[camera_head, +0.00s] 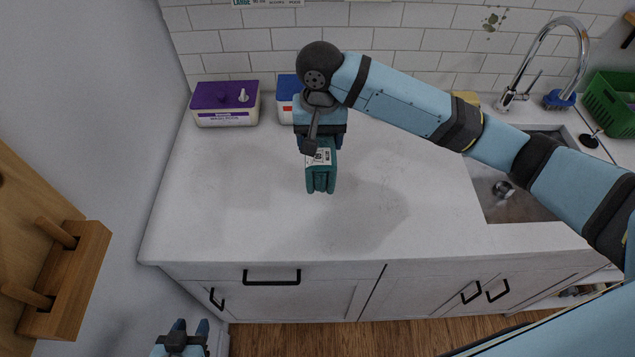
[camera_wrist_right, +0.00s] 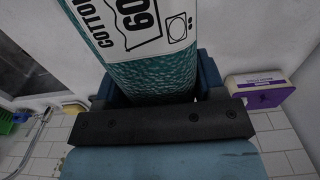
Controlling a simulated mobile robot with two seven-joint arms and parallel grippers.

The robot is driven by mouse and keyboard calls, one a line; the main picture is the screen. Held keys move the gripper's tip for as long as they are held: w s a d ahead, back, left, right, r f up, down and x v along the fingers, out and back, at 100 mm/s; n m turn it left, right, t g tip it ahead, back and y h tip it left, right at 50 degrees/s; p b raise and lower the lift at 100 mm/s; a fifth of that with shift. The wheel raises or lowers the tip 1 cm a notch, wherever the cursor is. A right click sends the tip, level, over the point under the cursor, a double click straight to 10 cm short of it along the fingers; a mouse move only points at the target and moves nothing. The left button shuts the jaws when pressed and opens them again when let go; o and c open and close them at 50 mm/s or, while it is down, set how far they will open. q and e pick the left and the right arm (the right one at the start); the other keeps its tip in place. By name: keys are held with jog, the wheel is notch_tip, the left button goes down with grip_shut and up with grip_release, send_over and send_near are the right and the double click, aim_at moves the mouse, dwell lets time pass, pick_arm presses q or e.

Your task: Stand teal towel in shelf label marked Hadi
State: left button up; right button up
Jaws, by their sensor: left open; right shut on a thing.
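The teal towel (camera_head: 320,177) hangs from my right gripper (camera_head: 320,141) above the white countertop (camera_head: 230,205). The towel carries a white paper label with black print. In the right wrist view the towel (camera_wrist_right: 155,78) fills the space between the dark blue fingers of my right gripper (camera_wrist_right: 155,88), with the label readable as "COTTON" and "60". My right gripper is shut on it. My left gripper (camera_head: 188,328) is open and empty at the bottom left, below the counter front. No shelf label reading Hadi shows in either view.
A purple-lidded box (camera_head: 225,104) and a blue-lidded box (camera_head: 287,96) stand at the counter's back. A sink (camera_head: 520,195) with a tap and a green basket (camera_head: 612,103) is on the right. A wooden peg rack (camera_head: 75,285) is at left. The counter's middle is clear.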

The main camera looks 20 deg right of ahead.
notch_tip(320, 180, down, 16)
jog(key=shift+f+p, duration=0.1)
jog(key=shift+p, duration=0.5)
jog(key=o, duration=1.1)
jog(key=shift+f, duration=0.1)
